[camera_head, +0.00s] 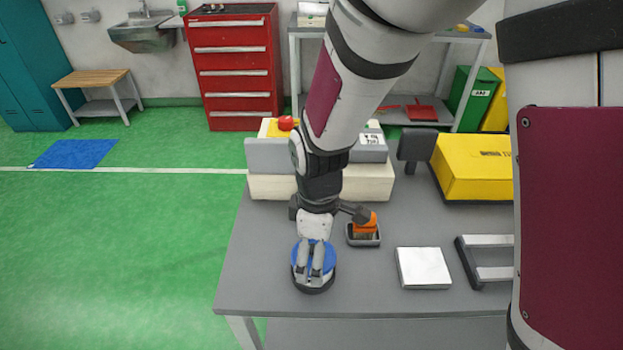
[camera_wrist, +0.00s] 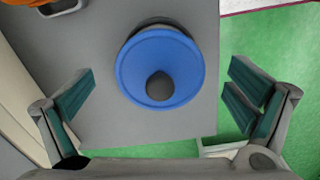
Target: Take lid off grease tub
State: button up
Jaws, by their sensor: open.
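The grease tub (camera_head: 315,289) is a low, dark, round tub near the left front of the grey table. Its blue round lid (camera_head: 329,258) sits on top. In the wrist view the lid (camera_wrist: 135,70) fills the upper middle, with a dark round knob (camera_wrist: 160,86) on it and a dark edge of the tub (camera_wrist: 150,23) behind. My gripper (camera_head: 311,273) is over the lid, pointing down. In the wrist view my gripper (camera_wrist: 160,82) is open and empty, its fingers spread wide on either side of the lid. The fingers hide part of the lid in the head view.
A dark tray with an orange item (camera_head: 364,226) stands close behind right of the tub. A white square block (camera_head: 423,267) and a grey metal frame (camera_head: 485,262) lie farther right. A yellow box (camera_head: 472,167) stands at the back. The table's left edge is near the tub.

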jog(key=shift+c, duration=0.6)
jog(key=c, duration=1.2)
jog(key=shift+r, duration=0.2)
jog(key=shift+c, duration=0.7)
jog(key=shift+r+p, duration=0.25)
jog(key=shift+p, duration=0.1)
jog(key=c, duration=0.8)
notch_tip(320, 180, up, 3)
jog(key=shift+f+p, duration=0.1)
jog(key=shift+p, duration=0.85)
grip_shut()
jog(key=s+d+p, duration=0.3)
jog(key=s+p, duration=0.2)
jog(key=s, duration=0.2)
jog(key=s+d+r+p, duration=0.1)
jog(key=s+d+p, duration=0.2)
jog(key=s+p, duration=0.2)
jog(key=shift+s+d, duration=0.4)
jog(key=shift+s, duration=0.75)
